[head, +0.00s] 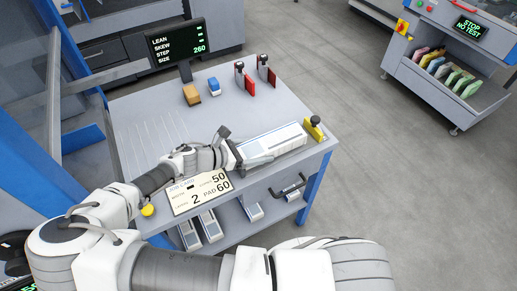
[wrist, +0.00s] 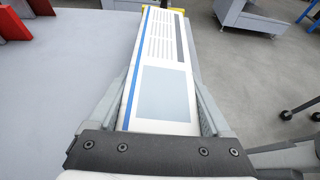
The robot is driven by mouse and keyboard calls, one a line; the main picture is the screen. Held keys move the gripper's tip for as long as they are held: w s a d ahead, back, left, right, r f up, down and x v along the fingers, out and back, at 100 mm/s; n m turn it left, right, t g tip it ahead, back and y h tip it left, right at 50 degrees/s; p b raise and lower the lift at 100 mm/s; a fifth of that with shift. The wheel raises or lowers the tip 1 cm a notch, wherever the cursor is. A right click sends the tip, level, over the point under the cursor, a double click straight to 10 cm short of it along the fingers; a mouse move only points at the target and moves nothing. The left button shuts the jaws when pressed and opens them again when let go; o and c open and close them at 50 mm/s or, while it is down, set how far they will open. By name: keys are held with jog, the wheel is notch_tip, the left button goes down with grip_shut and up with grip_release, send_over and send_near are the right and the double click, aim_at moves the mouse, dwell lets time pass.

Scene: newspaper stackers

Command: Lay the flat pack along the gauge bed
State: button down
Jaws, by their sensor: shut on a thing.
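The flat pack (head: 280,138) is a long white block with a blue stripe and grey printed panels. It lies lengthwise near the front right edge of the bench, its far end close to a yellow stop with a black knob (head: 314,131). My gripper (head: 252,157) is shut on its near end. In the wrist view, the fingers are on both sides of the pack (wrist: 162,93), which runs away from me towards the yellow stop (wrist: 163,9). The gauge bed is not clearly distinguishable under the pack. I cannot tell whether the pack touches the surface below.
A job card (head: 200,193) lies at the front. The bench's left middle is clear.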

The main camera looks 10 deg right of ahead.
jog(key=shift+f, duration=0.55)
grip_release()
jog(key=shift+a, duration=0.1)
jog(key=p+v, duration=0.1)
jog(key=v, duration=1.1)
jog(key=shift+s+d+r+m+g, duration=0.15)
jog(key=shift+d+r+m+g, duration=0.2)
jog(key=shift+d+m, duration=0.2)
jog(key=s+d+r+m+g+y, duration=0.1)
jog(key=s+d+r+m+g+y+p, duration=0.1)
jog(key=r+m+g+y, duration=0.1)
jog(key=d+r+m+g+y+p, duration=0.1)
jog(key=m, duration=0.1)
jog(key=shift+s+d+r+g+y, duration=0.25)
jog(key=shift+s+d+r+y, duration=0.05)
jog(key=shift+s+r+y, duration=0.1)
jog(key=s+d+r+m+t+y+p, duration=0.1)
jog(key=s+d+r+m+t+y, duration=0.1)
jog(key=r, duration=0.8)
jog(key=s+d+r+m+t+y+p, duration=0.2)
jog(key=s+d+r+m, duration=0.3)
jog(key=r+m, duration=0.3)
jog(key=s+d+r+m+t+y+p, duration=0.2)
jog(key=s+d+r+m+y, duration=0.1)
jog(key=r, duration=0.9)
jog(key=s+m+y, duration=0.1)
jog(key=s+m, duration=0.1)
jog(key=shift+s+d+t, duration=0.15)
jog(key=shift+s+t, duration=0.1)
jog(key=shift+t, duration=0.05)
